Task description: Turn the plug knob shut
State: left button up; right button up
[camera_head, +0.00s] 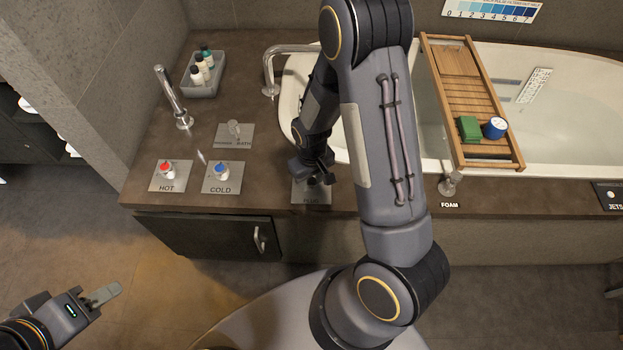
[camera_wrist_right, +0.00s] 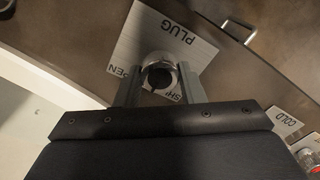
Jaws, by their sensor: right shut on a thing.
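The plug plate (camera_head: 303,195) lies on the brown counter between the cold plate and the tub. In the right wrist view the plate (camera_wrist_right: 150,35) carries the words PLUG, OPEN and part of SHUT. The round metal plug knob (camera_wrist_right: 159,74) stands on it, between the fingers of my right gripper (camera_wrist_right: 160,85), which is shut on it. In the head view my right gripper (camera_head: 318,175) is over the plate, and my arm hides the knob. My left gripper (camera_head: 105,293) is low at the left, away from the counter; its finger gap is not clear.
To the left are the hot knob (camera_head: 167,170), the cold knob (camera_head: 221,172) and the shower/bath lever (camera_head: 234,128). A bottle tray (camera_head: 203,74) and faucets stand behind. The tub (camera_head: 560,120) with a wooden caddy (camera_head: 470,85) is at right. A cabinet handle (camera_head: 259,240) juts out below.

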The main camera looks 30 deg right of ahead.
aim_at(312, 181)
jog(key=n, duration=0.3)
jog(key=shift+n+b, duration=0.3)
jog(key=shift+b, duration=0.05)
jog(key=shift+n, duration=2)
jog(key=o, duration=1)
jog(key=shift+r+p, duration=0.5)
jog(key=shift+r, duration=3.4)
